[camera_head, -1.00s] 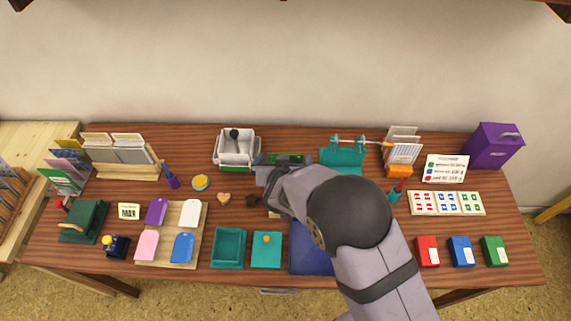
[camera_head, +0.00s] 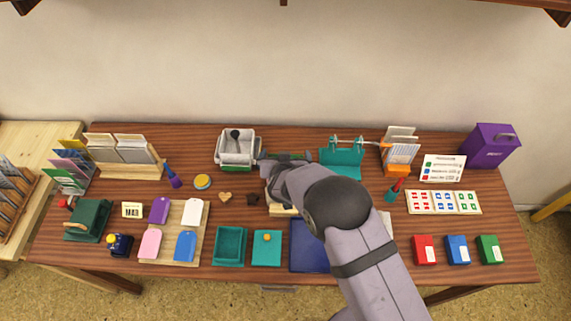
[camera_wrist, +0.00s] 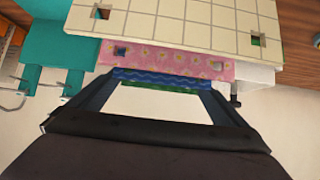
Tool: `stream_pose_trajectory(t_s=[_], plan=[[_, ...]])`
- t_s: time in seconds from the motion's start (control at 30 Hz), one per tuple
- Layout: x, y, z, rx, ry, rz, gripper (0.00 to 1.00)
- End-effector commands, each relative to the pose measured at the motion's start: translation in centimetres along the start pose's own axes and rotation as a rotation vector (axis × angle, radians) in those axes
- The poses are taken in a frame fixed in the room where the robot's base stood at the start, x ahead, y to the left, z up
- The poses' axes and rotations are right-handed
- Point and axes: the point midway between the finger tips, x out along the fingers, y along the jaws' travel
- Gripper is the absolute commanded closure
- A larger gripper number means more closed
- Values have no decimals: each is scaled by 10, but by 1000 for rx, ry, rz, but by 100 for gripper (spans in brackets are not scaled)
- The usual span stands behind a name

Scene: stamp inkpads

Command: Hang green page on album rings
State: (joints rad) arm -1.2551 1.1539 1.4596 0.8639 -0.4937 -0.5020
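My gripper (camera_wrist: 162,88) has its fingers wide apart in the wrist view. A narrow green strip (camera_wrist: 160,87), likely the green page's edge, shows between the fingertips. I cannot see whether they touch it. A blue wavy strip (camera_wrist: 160,77) and a pink patterned page (camera_wrist: 175,62) with punched holes lie just beyond. The stand (camera_wrist: 48,50) shows at left in the wrist view.
A cream gridded board (camera_wrist: 190,22) with holes lies beside the pages. A white tray (camera_head: 222,155) stands left of my gripper. A dark blue pad (camera_head: 305,255) lies in front.

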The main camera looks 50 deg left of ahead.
Motion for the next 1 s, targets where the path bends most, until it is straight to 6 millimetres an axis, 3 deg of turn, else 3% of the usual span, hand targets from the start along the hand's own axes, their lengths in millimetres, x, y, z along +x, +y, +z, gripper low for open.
stream_pose_trajectory(t_s=[0.03, 0.17, 0.57, 1.0], plan=[[0, 0, 0, 0, 0, 0, 17], [0, 0, 0, 0, 0, 0, 46], [-4, 0, -6, -1, 2, -1, 46], [-43, 0, -57, 2, 3, -1, 46]])
